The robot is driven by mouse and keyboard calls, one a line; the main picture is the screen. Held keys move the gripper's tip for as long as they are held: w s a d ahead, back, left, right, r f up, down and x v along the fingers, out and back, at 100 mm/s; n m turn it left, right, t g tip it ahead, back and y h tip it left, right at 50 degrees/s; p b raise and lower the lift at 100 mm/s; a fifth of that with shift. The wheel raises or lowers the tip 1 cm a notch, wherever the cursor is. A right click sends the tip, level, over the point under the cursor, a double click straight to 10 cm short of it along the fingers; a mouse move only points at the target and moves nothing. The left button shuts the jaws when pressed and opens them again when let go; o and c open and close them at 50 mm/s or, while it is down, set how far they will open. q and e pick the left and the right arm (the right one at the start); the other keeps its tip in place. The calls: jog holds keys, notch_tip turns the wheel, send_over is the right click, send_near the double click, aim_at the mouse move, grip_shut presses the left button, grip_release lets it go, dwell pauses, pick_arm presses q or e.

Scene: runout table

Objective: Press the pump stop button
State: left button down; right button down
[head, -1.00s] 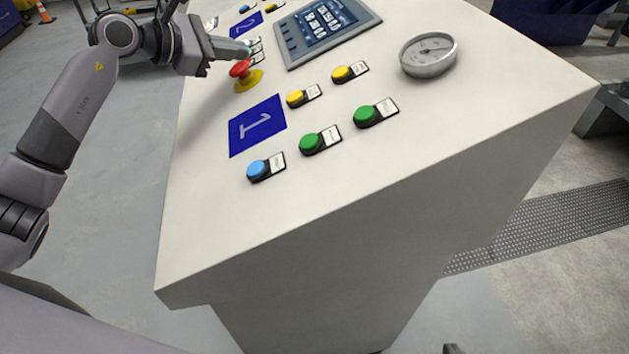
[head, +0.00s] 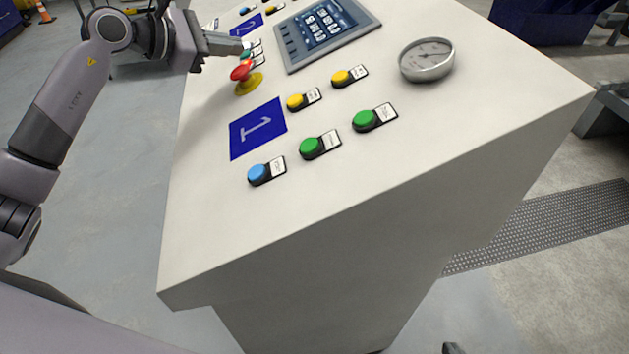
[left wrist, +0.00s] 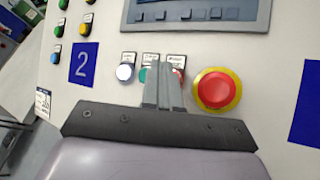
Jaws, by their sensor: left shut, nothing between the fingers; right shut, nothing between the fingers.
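My left gripper (head: 240,46) is shut and empty, reaching over the panel's left edge. In the left wrist view, its fingertips (left wrist: 167,70) stand in front of a row of small buttons. A white button (left wrist: 125,72) shows left of the fingers. A teal button (left wrist: 144,75) and a red button (left wrist: 179,75) are partly hidden by them. I cannot tell whether the fingertips touch any button. The labels are too small to read. My right gripper (head: 454,348) shows only as a small dark tip at the bottom edge of the head view.
A red mushroom button on a yellow base (left wrist: 216,90) stands just right of the fingers. A display (head: 328,28) and a gauge (head: 427,60) lie further right. Yellow, green and blue buttons sit near a blue plate marked 1 (head: 257,128). The panel's front is bare.

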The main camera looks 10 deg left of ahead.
pick_arm(q)
jog(key=shift+r, duration=0.1)
jog(key=r+p, duration=0.1)
jog(key=a+r+p, duration=0.1)
jog(key=r, duration=0.1)
jog(key=s+a+r+p, duration=0.1)
jog(key=r, duration=0.1)
jog(key=shift+a+r, duration=0.15)
dwell(1.2)
